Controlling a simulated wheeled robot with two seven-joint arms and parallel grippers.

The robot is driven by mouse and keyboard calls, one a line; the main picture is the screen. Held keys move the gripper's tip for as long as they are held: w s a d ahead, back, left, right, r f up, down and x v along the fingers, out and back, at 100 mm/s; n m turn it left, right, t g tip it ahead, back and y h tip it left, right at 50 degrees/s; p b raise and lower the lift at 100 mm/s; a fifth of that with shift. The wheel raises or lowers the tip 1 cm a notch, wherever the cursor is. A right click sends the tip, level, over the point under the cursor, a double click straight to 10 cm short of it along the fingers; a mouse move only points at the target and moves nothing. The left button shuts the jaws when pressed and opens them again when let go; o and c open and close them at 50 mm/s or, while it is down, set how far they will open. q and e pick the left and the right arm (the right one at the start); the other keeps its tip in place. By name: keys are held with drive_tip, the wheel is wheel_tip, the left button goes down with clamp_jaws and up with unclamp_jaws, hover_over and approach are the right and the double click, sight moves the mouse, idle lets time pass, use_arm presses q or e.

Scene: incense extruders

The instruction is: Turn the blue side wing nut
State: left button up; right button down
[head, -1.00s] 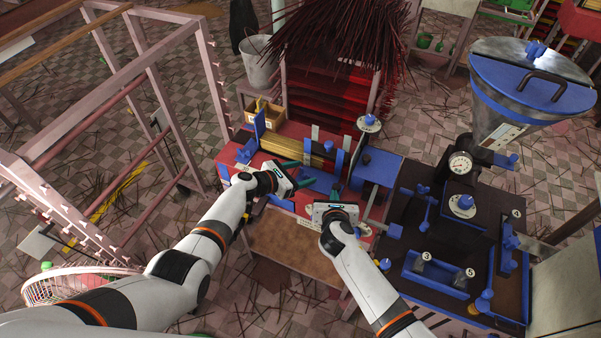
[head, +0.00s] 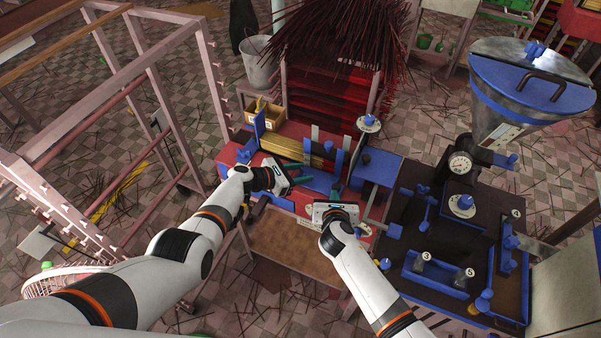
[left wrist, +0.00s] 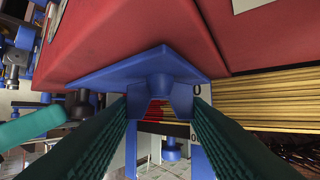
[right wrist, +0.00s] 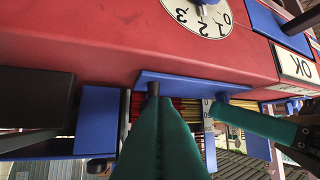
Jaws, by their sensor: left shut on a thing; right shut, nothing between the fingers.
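The blue wing nut (left wrist: 160,88) sticks out of a blue plate (left wrist: 100,72) on the red machine in the left wrist view. My left gripper (left wrist: 161,108) is shut on it, with one teal finger on each side. In the head view the nut is hidden by my left gripper (head: 306,173). In the right wrist view a left finger touches a blue knob end (right wrist: 219,103) below the plate (right wrist: 190,85). My right gripper (right wrist: 156,105) is shut and empty, its tips close to a dark peg under the same plate; whether they touch is unclear.
Yellow sticks (left wrist: 260,97) lie beside the nut. A brown board (head: 290,245) lies below the grippers. A dark bench (head: 420,245) with blue fittings stands at right.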

idle(0.3)
use_arm(q)
drive_tip(key=o, duration=1)
drive_tip(key=shift+s+a, duration=0.1)
drive_tip(key=v, duration=1.2)
